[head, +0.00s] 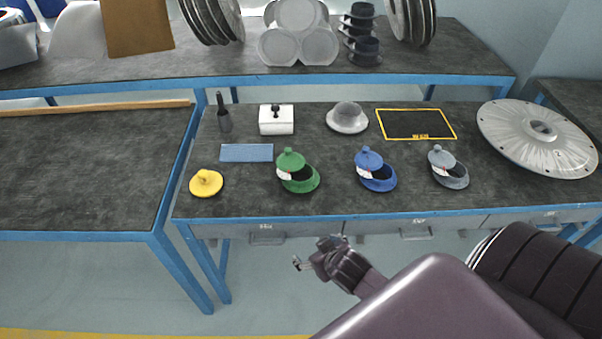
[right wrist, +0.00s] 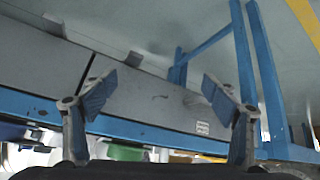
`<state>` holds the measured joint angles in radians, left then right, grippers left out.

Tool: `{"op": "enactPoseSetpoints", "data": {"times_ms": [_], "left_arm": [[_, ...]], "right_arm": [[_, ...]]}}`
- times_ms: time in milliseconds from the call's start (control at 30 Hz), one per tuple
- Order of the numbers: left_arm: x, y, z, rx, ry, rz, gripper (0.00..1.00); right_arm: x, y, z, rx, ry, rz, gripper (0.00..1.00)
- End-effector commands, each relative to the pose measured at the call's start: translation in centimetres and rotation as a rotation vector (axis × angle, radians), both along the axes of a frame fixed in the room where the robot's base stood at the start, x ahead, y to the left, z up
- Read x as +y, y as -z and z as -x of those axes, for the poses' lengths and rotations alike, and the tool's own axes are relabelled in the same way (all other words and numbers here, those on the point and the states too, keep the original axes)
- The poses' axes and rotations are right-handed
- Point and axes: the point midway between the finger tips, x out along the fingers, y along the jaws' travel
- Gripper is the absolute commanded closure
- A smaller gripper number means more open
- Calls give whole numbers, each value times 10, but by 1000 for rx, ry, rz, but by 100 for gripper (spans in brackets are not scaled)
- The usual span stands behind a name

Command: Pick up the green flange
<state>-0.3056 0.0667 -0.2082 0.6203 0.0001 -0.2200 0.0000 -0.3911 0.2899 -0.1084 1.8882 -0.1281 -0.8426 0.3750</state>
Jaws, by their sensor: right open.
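The green flange (head: 290,160) is a round green part with a knob, resting tilted on a green ring-shaped holder (head: 304,184) on the bench, with a white and red tag at its side. My right gripper (head: 317,252) is in front of the bench's front edge, nearer to me than the flange and apart from it. In the right wrist view its two fingers (right wrist: 160,90) are spread wide with nothing between them. A blurred green patch shows low in that view; I cannot tell what it is. My left gripper is not in view.
Blue (head: 369,161) and grey (head: 441,158) flanges stand to the right, a yellow knobbed part (head: 206,183) to the left. A blue pad (head: 247,153) and white box (head: 276,120) lie behind. The blue bench edge (head: 400,215) has drawers below. A large metal disc (head: 537,138) is far right.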

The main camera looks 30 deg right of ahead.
Motion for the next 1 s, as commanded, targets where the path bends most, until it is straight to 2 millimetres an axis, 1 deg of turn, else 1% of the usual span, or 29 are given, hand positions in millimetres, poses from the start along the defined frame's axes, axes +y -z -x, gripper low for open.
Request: {"op": "enactPoseSetpoints", "data": {"times_ms": [33, 167, 200, 233, 267, 300, 467, 600, 700, 800, 1000], "left_arm": [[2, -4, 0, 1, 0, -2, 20], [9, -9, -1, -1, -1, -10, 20], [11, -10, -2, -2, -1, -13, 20], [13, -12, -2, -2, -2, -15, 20], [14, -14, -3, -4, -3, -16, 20], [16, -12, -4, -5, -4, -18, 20], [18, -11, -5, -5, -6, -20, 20], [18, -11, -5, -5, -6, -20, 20], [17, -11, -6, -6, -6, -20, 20], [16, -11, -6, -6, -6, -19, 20], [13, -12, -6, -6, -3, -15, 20]], "right_arm": [[0, -21, -5, -24, 6, -2, 20], [-1, -62, -14, -76, 21, -4, 20], [-1, -76, -17, -94, 26, -4, 20], [-3, -88, -21, -115, 30, -4, 20], [-8, -102, -31, -155, 39, -3, 20], [-15, -104, -41, -192, 46, -4, 20], [-36, -112, -75, -310, 54, -18, 20], [-53, -123, -101, -409, 46, -36, 20], [-63, -130, -115, -462, 37, -50, 20], [-68, -133, -124, -494, 30, -63, 20], [-72, -128, -144, -506, 26, -68, 20]]}}
